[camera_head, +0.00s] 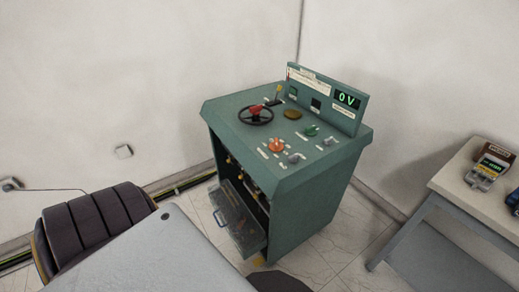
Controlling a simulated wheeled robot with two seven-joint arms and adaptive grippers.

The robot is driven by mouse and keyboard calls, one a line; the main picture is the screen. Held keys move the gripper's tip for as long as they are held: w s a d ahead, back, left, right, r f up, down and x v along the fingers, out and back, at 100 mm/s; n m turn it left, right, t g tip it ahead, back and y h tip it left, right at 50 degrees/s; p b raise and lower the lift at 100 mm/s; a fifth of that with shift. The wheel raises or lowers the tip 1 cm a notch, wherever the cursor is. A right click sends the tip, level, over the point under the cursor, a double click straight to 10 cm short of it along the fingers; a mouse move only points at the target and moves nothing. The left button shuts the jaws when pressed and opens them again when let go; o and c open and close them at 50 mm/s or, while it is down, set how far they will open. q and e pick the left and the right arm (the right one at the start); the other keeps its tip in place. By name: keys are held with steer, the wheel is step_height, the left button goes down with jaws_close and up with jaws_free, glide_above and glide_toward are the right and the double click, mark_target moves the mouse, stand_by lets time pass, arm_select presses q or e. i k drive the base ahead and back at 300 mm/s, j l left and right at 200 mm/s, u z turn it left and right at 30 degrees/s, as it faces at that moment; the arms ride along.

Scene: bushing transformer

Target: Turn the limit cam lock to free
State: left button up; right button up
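A green control desk (318,205) stands against the wall in the middle of the head view. Its top carries a black handwheel (256,115) with a red part at its hub, a brass-coloured round part (292,114), a green knob (311,131), an orange-red knob (276,146) and grey handles, one at the front (294,157) and one at the right (330,141). The labels are too small to read, so I cannot tell which part is the limit cam lock or its setting. Neither of my grippers is in view.
The desk's raised panel has a display (347,99) reading 0 V. A table (453,188) with devices stands at the right. A dark ribbed seat-like object (95,220) is at the lower left.

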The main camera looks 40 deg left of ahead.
mark_target(293, 159)
steer(key=u, duration=1.2)
